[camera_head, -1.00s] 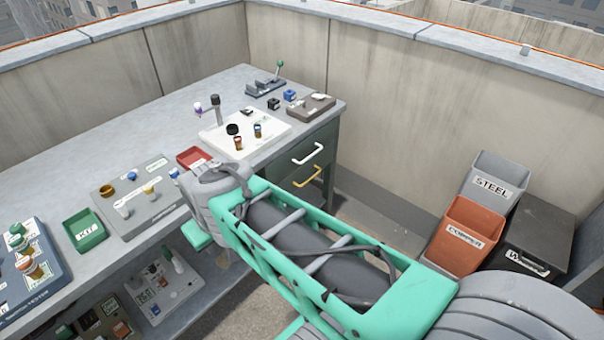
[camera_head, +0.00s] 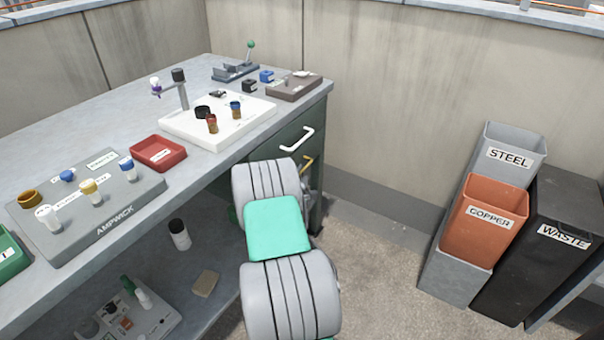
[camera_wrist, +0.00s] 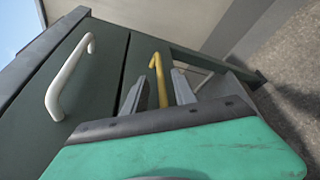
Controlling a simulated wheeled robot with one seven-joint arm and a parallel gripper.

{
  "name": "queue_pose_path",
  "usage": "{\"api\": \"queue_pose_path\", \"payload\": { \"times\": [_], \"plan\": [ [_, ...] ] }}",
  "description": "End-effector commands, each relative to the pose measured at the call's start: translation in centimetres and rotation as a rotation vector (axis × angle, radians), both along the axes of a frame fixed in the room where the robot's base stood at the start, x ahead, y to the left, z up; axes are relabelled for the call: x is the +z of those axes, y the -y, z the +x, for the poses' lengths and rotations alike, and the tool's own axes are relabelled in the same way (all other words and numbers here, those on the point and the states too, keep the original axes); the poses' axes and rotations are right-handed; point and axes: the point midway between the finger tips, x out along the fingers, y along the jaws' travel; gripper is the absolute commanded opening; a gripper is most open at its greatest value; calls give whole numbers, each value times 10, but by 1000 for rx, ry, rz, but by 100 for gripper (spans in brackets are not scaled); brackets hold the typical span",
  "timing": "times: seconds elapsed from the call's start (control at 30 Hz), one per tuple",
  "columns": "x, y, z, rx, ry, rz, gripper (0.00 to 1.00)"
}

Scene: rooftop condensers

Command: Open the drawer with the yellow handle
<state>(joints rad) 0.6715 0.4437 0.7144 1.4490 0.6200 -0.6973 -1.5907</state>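The yellow handle (camera_wrist: 159,82) is on the dark green front of the lower drawer (camera_wrist: 140,55). In the head view the yellow handle (camera_head: 308,162) is mostly hidden behind my arm. My gripper (camera_wrist: 160,76) is open, with one grey finger on each side of the yellow handle. The handle stands between the fingers; I cannot tell whether either finger touches it. The drawer looks shut, flush with its neighbour. My gripper is hidden behind my wrist in the head view.
A white handle (camera_wrist: 70,78) is on the neighbouring upper drawer; it also shows in the head view (camera_head: 291,140). The workbench (camera_head: 110,125) carries a white tray (camera_head: 180,128) and a red bin (camera_head: 158,150). Steel (camera_head: 512,150), copper (camera_head: 480,225) and waste (camera_head: 560,225) bins stand right. Floor between is clear.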

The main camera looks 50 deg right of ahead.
Motion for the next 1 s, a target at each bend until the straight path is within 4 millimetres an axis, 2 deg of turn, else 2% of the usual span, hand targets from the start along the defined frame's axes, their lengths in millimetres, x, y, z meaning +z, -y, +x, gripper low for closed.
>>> {"api": "queue_pose_path", "payload": {
  "times": [0.1,0.2,0.53,0.9,1.0],
  "plan": [
    [-8,21,9,-2,1,2,33],
    [-10,33,15,-1,1,2,33],
    [-10,42,17,-4,1,4,33],
    [-10,41,17,-3,2,5,2],
    [-10,41,17,-3,2,5,0]
  ]
}}
